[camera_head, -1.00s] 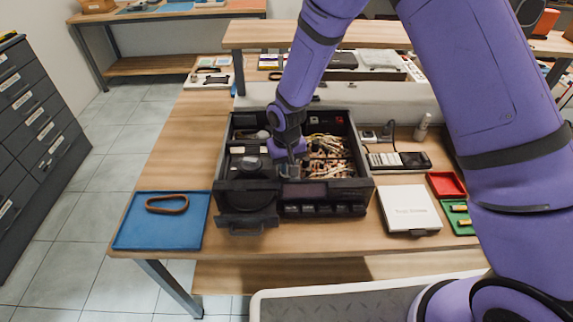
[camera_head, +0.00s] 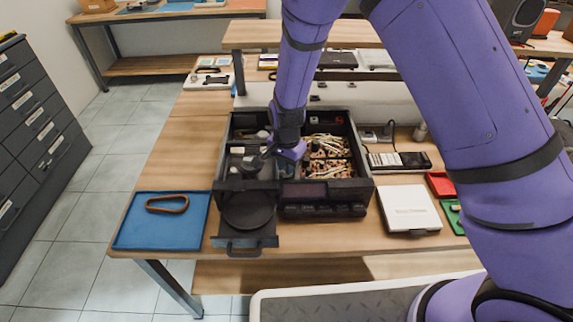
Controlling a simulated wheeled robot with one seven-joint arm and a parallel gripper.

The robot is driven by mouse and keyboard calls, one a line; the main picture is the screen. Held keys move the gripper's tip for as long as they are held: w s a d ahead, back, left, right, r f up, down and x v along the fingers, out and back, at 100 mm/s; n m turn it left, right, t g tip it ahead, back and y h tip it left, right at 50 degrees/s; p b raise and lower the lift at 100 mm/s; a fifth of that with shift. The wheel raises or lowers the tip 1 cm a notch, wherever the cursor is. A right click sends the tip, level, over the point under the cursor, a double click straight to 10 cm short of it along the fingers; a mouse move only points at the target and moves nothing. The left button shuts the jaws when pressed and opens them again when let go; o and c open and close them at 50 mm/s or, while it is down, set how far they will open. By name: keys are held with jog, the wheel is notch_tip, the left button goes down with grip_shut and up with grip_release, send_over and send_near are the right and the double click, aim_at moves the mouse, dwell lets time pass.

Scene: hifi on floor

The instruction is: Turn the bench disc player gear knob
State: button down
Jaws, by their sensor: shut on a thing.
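The bench disc player (camera_head: 348,190) is an open-topped black box on the wooden bench, with its inner parts exposed. Its disc tray (camera_head: 247,240), with a round dark platter, sticks out of the front left. My gripper (camera_head: 266,155) reaches down into the player's left half, behind the tray. It is shut on a small dark part there, seemingly the gear knob (camera_head: 251,164). The fingers and wrist hide part of the knob, and its exact turn angle cannot be told.
A blue mat (camera_head: 140,225) with a brown belt loop (camera_head: 167,204) lies left. A white box (camera_head: 409,210), a black remote (camera_head: 400,161) and red (camera_head: 440,185) and green trays lie right. My upper arm covers the right side.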

jog(key=m, duration=0.4)
jog(key=shift+m, duration=1.9)
jog(key=c, duration=1.1)
grip_release()
notch_tip(320, 180, up, 11)
jog(key=shift+f, duration=0.1)
